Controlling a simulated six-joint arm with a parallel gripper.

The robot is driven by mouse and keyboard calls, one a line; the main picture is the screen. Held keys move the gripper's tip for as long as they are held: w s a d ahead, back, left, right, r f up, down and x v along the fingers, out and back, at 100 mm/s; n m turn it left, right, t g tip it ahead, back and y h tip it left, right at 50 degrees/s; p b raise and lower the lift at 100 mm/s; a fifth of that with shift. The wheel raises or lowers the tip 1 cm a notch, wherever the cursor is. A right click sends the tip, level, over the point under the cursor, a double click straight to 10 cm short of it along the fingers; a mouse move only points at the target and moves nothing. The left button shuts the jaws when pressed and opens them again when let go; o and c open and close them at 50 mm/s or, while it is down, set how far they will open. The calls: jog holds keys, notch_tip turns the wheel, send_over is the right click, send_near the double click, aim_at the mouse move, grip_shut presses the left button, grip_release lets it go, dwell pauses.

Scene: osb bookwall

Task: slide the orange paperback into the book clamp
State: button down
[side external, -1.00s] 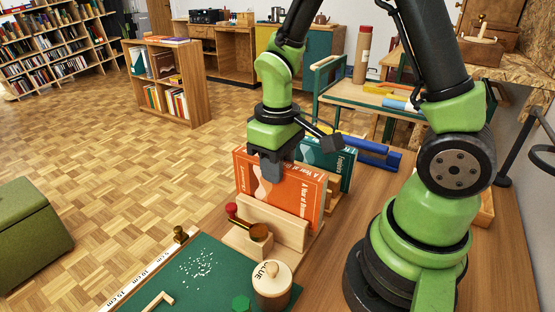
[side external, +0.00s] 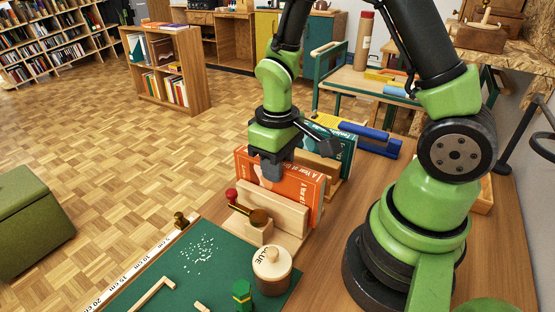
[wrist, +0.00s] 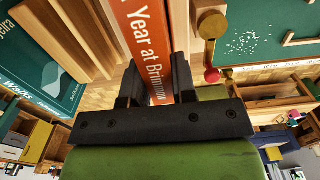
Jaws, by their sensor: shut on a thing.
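The orange paperback (side external: 301,186) stands upright between the wooden boards of the book clamp (side external: 281,211), its upper part showing above the front board. Its lower edge is hidden, so I cannot tell whether it touches the clamp's base. My gripper (side external: 271,171) is shut on the top of the paperback. In the wrist view, the orange spine (wrist: 150,45) lies between the two dark fingers of my gripper (wrist: 156,90). The clamp's red-tipped handle (side external: 232,195) and round brass-coloured knob (side external: 260,217) are on its front side.
A teal book (side external: 345,155) stands in a wooden holder close behind. Blue bars (side external: 370,140) lie beyond it. In front, a green mat (side external: 215,275) carries a glue pot (side external: 272,270), a green-topped bottle (side external: 242,294) and wooden pieces. Bare tabletop shows right of the clamp.

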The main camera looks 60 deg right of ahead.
jog(key=shift+f, duration=0.95)
jog(key=c, duration=0.5)
grip_release()
jog(key=shift+r, duration=3.5)
